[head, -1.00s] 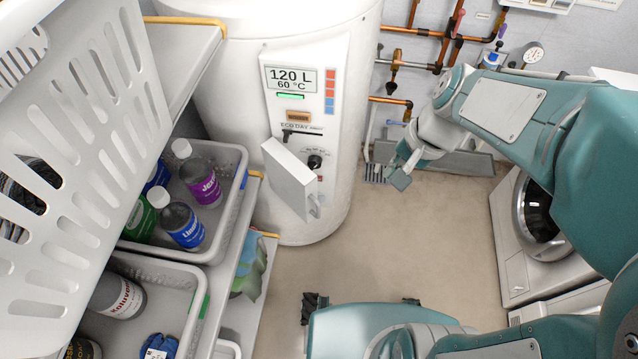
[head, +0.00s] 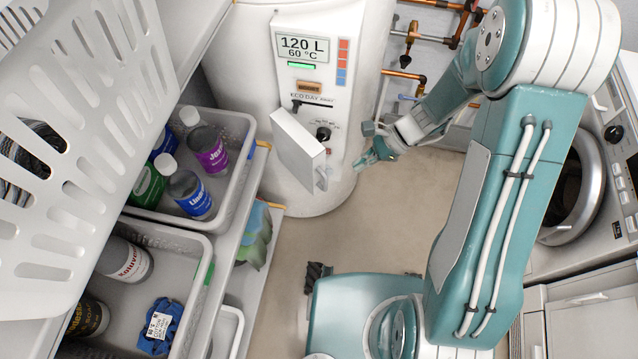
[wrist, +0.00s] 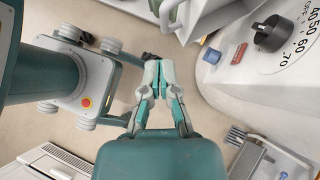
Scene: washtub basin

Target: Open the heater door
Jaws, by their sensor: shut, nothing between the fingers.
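The heater (head: 250,75) is a large white cylinder with a display panel on its front. Its door (head: 298,148) is a white box-like flap that stands swung out from the panel, with a grey handle (head: 321,179) on its right edge. A black knob (head: 323,133) shows beside the door, and it also shows large in the wrist view (wrist: 270,35). My gripper (head: 362,162) is shut and empty, to the right of the door handle and apart from it. In the wrist view its fingers (wrist: 158,72) are together with nothing between them, over the floor.
A shelf with grey bins (head: 240,125) of bottles and a white basket (head: 85,130) stand left of the heater. Copper pipes (head: 405,75) run on the wall behind my arm. A washing machine (head: 610,190) is at the right. The floor (head: 390,215) before the heater is clear.

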